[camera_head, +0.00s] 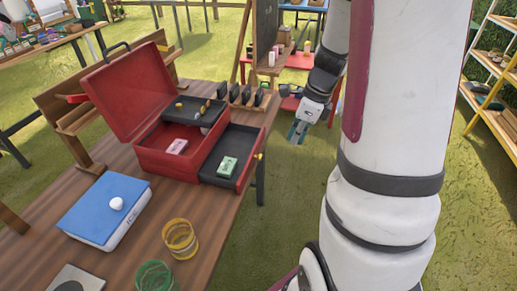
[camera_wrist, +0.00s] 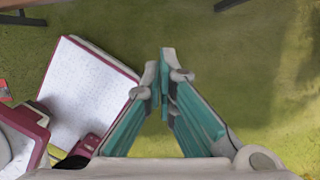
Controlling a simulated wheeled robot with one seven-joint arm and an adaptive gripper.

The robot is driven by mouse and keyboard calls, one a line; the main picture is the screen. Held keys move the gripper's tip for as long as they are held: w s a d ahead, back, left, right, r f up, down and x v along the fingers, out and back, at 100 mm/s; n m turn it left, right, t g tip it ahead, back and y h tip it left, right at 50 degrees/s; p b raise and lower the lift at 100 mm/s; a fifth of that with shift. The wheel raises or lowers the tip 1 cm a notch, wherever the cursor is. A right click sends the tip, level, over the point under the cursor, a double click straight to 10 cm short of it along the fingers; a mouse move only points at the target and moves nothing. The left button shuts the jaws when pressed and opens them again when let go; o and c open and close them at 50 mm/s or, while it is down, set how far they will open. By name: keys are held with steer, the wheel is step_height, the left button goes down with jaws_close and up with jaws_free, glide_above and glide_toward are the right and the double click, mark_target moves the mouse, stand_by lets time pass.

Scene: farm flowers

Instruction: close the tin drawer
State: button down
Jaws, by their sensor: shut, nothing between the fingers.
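The red tin (camera_head: 150,155) stands on the wooden table with its lid (camera_head: 125,92) raised. Its drawer (camera_head: 240,146) is pulled out on the right side, and a small yellow knob (camera_head: 261,156) shows on its front. A green-and-white packet (camera_head: 227,167) lies in the drawer. My gripper (camera_head: 297,133) is beyond the table's right edge, right of the drawer and apart from it, above the grass. In the wrist view my gripper (camera_wrist: 164,62) has its teal fingers together, with nothing between them. The tin and drawer are not in the wrist view.
A blue-topped box (camera_head: 95,205) with a white knob, a yellow glass (camera_head: 180,240) and a green glass (camera_head: 155,275) stand on the near table. A row of dark upright pieces (camera_head: 247,96) stands behind the drawer. Grass (camera_head: 290,205) lies open right of the table.

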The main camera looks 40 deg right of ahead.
mark_target(230, 156)
steer(key=w+a+f+b, duration=0.1)
steer(key=w+a+f, duration=0.2)
steer(key=f, duration=0.6)
steer(key=shift+w+a+f+b, duration=0.35)
steer(key=shift+w+b, duration=0.05)
steer(key=shift+w, duration=0.7)
steer(key=w+a, duration=0.2)
steer(key=w, duration=0.1)
steer(key=w+a+p, duration=0.1)
steer(key=w+a, duration=0.2)
steer(key=w, duration=0.1)
steer(key=w+a+p, duration=0.1)
steer(key=w+a, duration=0.2)
steer(key=shift+w, duration=0.15)
